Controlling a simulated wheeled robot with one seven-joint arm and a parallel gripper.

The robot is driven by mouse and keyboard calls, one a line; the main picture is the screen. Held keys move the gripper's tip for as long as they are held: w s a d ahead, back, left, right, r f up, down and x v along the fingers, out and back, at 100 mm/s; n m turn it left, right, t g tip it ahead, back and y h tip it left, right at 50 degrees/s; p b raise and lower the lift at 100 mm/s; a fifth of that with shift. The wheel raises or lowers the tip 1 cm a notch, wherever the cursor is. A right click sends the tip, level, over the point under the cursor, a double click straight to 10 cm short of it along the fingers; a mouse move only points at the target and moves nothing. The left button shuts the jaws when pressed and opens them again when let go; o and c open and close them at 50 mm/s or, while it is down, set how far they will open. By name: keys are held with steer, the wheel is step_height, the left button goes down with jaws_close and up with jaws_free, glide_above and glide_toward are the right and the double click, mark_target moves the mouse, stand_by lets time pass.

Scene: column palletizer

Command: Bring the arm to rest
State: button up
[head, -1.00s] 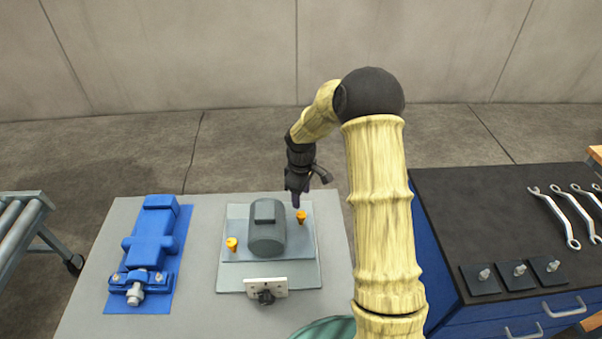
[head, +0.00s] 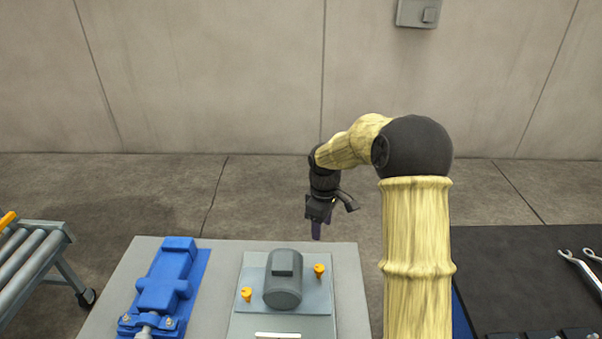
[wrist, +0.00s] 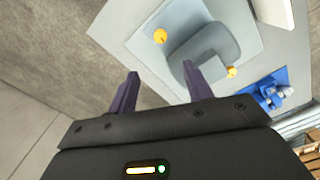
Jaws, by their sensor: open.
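My arm rises in the head view and bends over toward the table's back right corner. My gripper (head: 316,232) points down there, behind and to the right of the grey motor-like block (head: 284,280). In the wrist view my gripper (wrist: 160,92) shows two dark purple fingers spread apart with nothing between them. The grey block (wrist: 205,55) lies beyond the right finger, which overlaps part of it.
The block sits on a plate (head: 255,300) with two orange knobs (head: 319,270) (head: 246,294) on the grey table (head: 350,290). A blue vise (head: 168,280) stands left. A roller conveyor (head: 30,260) is far left. A dark bench (head: 520,270) with wrenches (head: 580,270) is right.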

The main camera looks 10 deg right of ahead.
steer(key=shift+s+r, duration=0.1)
steer(key=s+r+m+t+p, duration=0.1)
steer(key=s+r+m, duration=0.2)
steer(key=s, duration=0.8)
steer(key=s+r+m+t+p, duration=0.1)
steer(key=s+r+m+p, duration=0.1)
steer(key=s+m, duration=0.5)
steer(key=s, duration=0.4)
steer(key=shift+s+r+t, duration=0.3)
steer(key=shift+r, duration=0.1)
stand_by(0.8)
